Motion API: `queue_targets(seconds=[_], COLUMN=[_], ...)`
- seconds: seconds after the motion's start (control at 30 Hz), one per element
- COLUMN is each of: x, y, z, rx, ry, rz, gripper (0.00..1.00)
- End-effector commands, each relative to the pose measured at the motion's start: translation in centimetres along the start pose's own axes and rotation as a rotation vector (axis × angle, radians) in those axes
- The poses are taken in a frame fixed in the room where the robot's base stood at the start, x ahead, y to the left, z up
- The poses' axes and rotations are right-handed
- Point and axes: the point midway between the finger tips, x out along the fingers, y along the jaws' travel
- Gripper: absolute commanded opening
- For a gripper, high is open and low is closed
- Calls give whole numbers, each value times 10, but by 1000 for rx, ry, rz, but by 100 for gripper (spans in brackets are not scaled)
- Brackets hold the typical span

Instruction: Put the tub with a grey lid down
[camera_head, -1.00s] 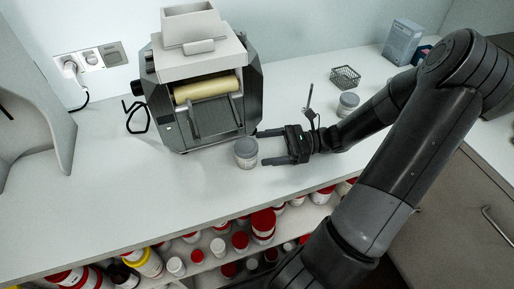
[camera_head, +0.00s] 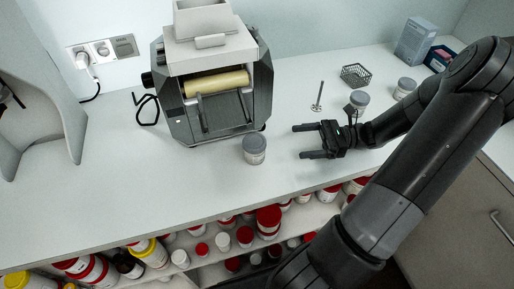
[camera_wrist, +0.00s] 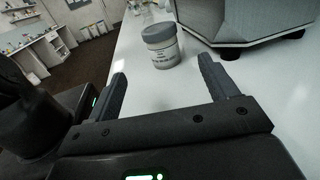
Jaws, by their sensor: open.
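A white tub with a grey lid (camera_head: 254,149) stands upright on the counter, in front of the right corner of the mill. The tub also shows in the wrist view (camera_wrist: 162,46), beyond the fingertips. My gripper (camera_head: 298,142) is open and empty, to the right of the tub with a clear gap between them. Its jaws point left towards the tub. In the wrist view my gripper (camera_wrist: 162,76) has both fingers spread, with nothing between them.
The mill (camera_head: 214,90) with a cream roller stands behind the tub. Two more grey-lidded tubs (camera_head: 359,100) (camera_head: 405,88), a wire basket (camera_head: 356,75) and a small upright metal tool (camera_head: 318,97) are at the right. Several jars (camera_head: 268,220) fill the shelf below. The counter's left front (camera_head: 110,190) is clear.

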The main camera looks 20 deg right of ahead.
Motion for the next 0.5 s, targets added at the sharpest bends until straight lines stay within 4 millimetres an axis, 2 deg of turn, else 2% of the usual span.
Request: queue_targets(seconds=[0.17,0.5], x=[9,43], y=[7,33], z=[13,59], rx=[8,6], ry=[1,2], rz=[-48,-308], gripper=[79,79])
